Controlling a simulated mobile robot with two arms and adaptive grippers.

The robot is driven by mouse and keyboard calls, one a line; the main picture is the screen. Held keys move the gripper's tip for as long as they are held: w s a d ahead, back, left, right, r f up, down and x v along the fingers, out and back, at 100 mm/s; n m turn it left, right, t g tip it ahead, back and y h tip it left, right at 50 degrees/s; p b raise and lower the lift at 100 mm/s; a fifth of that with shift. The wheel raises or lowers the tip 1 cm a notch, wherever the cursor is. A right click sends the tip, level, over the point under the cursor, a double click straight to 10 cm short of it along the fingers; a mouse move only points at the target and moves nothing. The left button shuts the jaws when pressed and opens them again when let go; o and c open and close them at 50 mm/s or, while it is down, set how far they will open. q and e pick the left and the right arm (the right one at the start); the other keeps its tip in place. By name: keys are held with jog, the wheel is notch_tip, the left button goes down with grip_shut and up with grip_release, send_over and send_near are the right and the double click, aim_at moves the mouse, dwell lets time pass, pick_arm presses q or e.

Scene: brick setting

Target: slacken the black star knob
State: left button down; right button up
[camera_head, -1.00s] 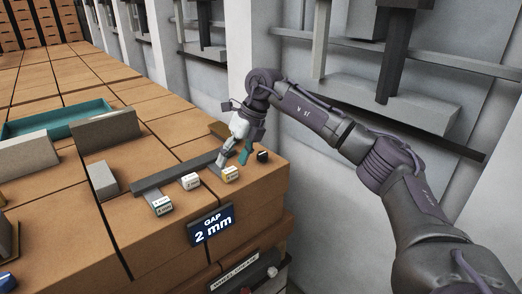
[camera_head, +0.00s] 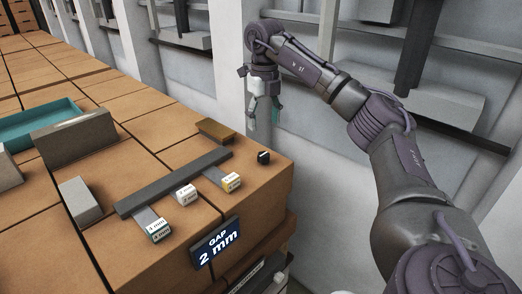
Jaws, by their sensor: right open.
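A small black piece (camera_head: 263,157) with a pale mark on it stands on the brick top near its right corner. It may be the black star knob, but it is too small to make out its lobes. My right gripper (camera_head: 263,118) hangs in the air above and behind this piece, fingers pointing down, open and empty. One fingertip is teal and the other pale grey. The gripper is apart from everything on the bricks. My left gripper is out of view.
Grey blocks (camera_head: 80,200) and a teal tray (camera_head: 40,122) stand left. A grey wall is behind.

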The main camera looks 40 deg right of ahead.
jog(key=p, duration=0.1)
send_over(264, 154)
notch_tip(264, 154, down, 6)
jog(key=shift+s+r, duration=0.1)
notch_tip(264, 154, down, 4)
jog(key=shift+r+p, duration=0.1)
jog(key=shift+p, duration=0.4)
jog(key=shift+f, duration=0.65)
jog(key=shift+c, duration=0.9)
jog(key=c, duration=1)
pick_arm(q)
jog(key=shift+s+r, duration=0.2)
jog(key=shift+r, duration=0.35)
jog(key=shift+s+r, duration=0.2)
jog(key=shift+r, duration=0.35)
pick_arm(e)
jog(key=shift+o, duration=0.2)
